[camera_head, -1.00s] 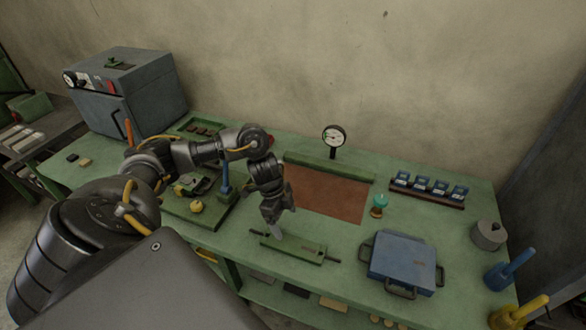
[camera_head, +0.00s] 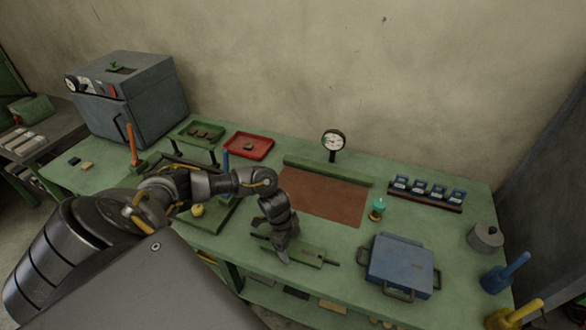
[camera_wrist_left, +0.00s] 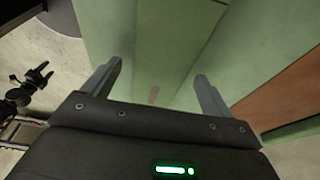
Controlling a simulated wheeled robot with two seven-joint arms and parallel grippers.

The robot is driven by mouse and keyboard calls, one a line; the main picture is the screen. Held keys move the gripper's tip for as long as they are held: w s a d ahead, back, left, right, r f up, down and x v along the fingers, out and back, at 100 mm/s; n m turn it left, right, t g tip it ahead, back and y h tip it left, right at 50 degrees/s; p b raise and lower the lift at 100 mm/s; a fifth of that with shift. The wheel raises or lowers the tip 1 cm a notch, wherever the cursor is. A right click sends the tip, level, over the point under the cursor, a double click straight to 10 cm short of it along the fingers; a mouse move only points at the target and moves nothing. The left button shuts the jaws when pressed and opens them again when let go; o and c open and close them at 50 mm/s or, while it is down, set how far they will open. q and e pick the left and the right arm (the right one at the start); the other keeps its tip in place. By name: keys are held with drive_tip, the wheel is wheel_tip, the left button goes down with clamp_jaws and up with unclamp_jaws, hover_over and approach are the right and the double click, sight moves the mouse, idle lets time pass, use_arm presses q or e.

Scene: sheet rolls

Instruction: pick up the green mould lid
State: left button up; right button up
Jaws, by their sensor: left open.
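A flat green piece with a dark rod at each end, which I take for the green mould lid (camera_head: 308,255), lies near the table's front edge in the head view. My left gripper (camera_head: 281,254) is over its left part and hides some of it. In the left wrist view the same gripper (camera_wrist_left: 155,88) is open, its two grey fingers apart over green surfaces with nothing held. I cannot tell whether the fingers touch the lid. A small dark claw at the left of the wrist view looks like my right gripper (camera_wrist_left: 40,76); its opening is unclear.
A brown mat (camera_head: 325,197) lies behind the lid. A blue case (camera_head: 402,262) stands to its right. A small teal-topped item (camera_head: 378,208), a dial gauge (camera_head: 333,141), a red tray (camera_head: 249,146) and a grey oven (camera_head: 130,100) are farther off.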

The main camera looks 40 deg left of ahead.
use_arm(q)
drive_tip(key=shift+d+f, duration=0.1)
drive_tip(key=shift+f, duration=0.3)
drive_tip(key=shift+c, duration=0.3)
drive_tip(key=shift+w, duration=0.1)
drive_tip(key=c, duration=1.6)
drive_tip(key=shift+r, duration=0.1)
drive_tip(key=shift+r, duration=0.4)
wheel_tip(320, 180, up, 2)
drive_tip(key=shift+r+b, duration=0.25)
drive_tip(key=shift+b, duration=0.35)
drive_tip(key=s+d+r, duration=0.2)
drive_tip(key=s+r, duration=0.2)
drive_tip(key=s, duration=0.2)
drive_tip(key=s+d+r, duration=0.3)
drive_tip(key=s+r, duration=0.2)
drive_tip(key=s, duration=0.2)
drive_tip(key=shift+d+r, duration=0.3)
